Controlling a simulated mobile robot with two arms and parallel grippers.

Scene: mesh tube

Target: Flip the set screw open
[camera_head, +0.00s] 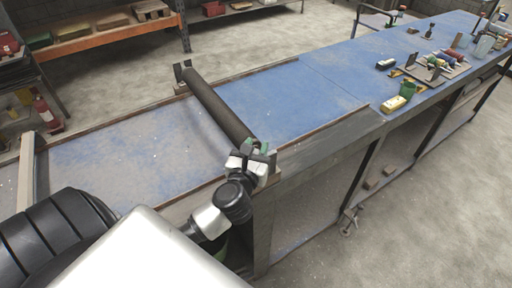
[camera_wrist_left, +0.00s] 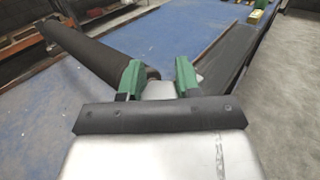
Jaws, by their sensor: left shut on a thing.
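A long dark mesh tube (camera_head: 216,104) lies across the blue table (camera_head: 75,165), its far end in a bracket (camera_head: 182,75). My left gripper (camera_head: 259,148) is at the tube's near end, by the table's front edge. In the left wrist view the tube (camera_wrist_left: 88,52) runs up to the left, and the gripper's green fingers (camera_wrist_left: 157,75) stand at its near end with a narrow gap between them. They are shut on a small part there, apparently the set screw, which the fingers and palm mostly hide. I cannot make out how the screw is turned. My right gripper is out of view.
Raised rails (camera_head: 325,130) run along the table edges. The blue top between the tube and these is clear.

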